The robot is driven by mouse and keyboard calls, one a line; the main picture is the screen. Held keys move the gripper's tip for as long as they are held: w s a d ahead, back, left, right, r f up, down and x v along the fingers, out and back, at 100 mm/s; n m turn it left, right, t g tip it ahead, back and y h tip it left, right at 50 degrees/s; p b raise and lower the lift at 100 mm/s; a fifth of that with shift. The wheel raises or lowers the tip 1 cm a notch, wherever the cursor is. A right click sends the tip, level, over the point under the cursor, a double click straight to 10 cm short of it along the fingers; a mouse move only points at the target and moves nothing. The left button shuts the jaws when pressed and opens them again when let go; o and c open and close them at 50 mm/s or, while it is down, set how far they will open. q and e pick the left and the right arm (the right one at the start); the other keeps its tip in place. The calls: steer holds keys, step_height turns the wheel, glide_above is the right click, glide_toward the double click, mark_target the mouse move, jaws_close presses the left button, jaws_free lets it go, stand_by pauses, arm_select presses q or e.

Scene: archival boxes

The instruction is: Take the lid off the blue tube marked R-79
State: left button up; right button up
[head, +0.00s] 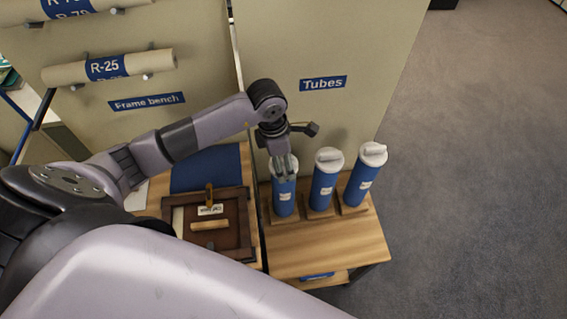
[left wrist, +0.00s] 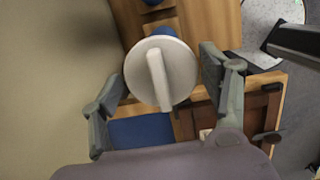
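Three blue tubes with white lids stand upright in a row on a wooden table: a left tube (head: 284,205), a middle tube (head: 322,190) and a right tube (head: 358,188). Their labels are too small to read, so I cannot tell which is R-79. My left gripper (head: 284,176) points down over the left tube and partly hides its lid. In the left wrist view that round white lid (left wrist: 180,75), with a raised bar across it, lies between the open fingers of my left gripper (left wrist: 162,78). I see no firm grip on it. My right gripper is out of view.
The wooden table (head: 330,250) has clear room in front of the tubes. A "Tubes" panel (head: 350,120) stands close behind. To the left, a bench holds a dark wooden frame (head: 240,243) and a blue sheet (head: 205,170). Open carpet (head: 470,200) lies to the right.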

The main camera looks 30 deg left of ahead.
arm_select(q)
steer(key=c, duration=0.5)
steer(key=shift+o, duration=0.2)
steer(key=shift+r, duration=0.1)
